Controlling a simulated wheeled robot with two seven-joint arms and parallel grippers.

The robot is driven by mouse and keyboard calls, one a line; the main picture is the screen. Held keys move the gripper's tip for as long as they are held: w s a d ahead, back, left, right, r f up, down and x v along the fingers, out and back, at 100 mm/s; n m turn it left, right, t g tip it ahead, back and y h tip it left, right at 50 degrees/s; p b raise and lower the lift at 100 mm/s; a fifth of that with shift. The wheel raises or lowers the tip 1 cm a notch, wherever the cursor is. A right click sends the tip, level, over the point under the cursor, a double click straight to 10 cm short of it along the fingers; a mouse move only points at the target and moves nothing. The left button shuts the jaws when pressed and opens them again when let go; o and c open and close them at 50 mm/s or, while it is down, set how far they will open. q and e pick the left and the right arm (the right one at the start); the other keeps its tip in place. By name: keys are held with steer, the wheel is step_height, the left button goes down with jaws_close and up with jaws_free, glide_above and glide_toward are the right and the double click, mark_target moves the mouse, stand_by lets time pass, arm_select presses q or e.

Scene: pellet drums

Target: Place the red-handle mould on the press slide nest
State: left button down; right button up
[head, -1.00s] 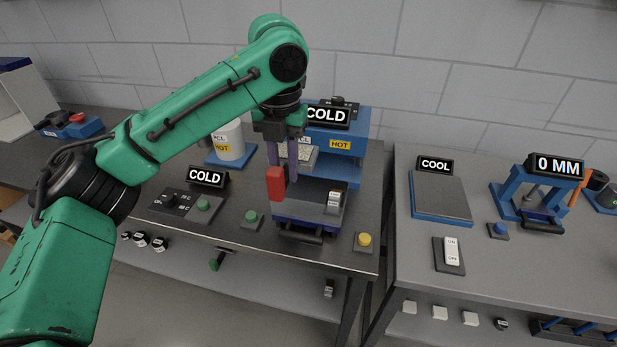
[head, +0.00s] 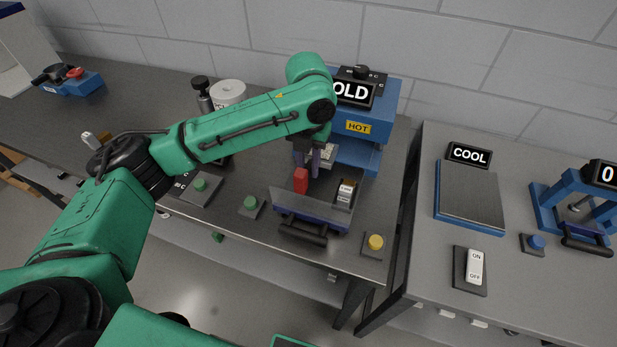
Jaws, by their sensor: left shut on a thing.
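The press (head: 376,125) is blue with a HOT label, at the back right of the left bench. Its slide (head: 310,208) is pulled out at the front, with a dark bar handle (head: 303,232). My left gripper (head: 308,170) points down over the rear left of the slide, shut on the red-handle mould. The mould's red handle (head: 300,180) shows just below the fingers. A pale speckled part (head: 328,153) shows behind the fingers. The nest and the mould's underside are hidden, so I cannot tell whether they touch. My right gripper is out of view.
Green (head: 250,203) and yellow (head: 375,243) buttons stand near the bench's front edge. A white drum (head: 228,95) stands behind my arm.

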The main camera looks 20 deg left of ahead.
arm_select(q)
step_height(320, 180, down, 2)
steer(key=shift+f, duration=0.1)
steer(key=f, duration=0.2)
steer(key=shift+s+f+p, duration=0.2)
steer(key=shift+f+p, duration=0.15)
steer(key=shift+p, duration=0.05)
steer(key=shift+w+f, duration=0.15)
steer(key=shift+f, duration=0.1)
steer(key=c, duration=0.7)
jaws_free()
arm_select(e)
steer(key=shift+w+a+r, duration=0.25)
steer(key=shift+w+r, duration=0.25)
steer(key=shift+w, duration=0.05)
arm_select(q)
step_height(320, 180, up, 11)
steer(key=b, duration=0.2)
steer(key=shift+d+r+b, duration=0.1)
steer(key=shift+b, duration=0.2)
steer(key=shift+r, duration=0.5)
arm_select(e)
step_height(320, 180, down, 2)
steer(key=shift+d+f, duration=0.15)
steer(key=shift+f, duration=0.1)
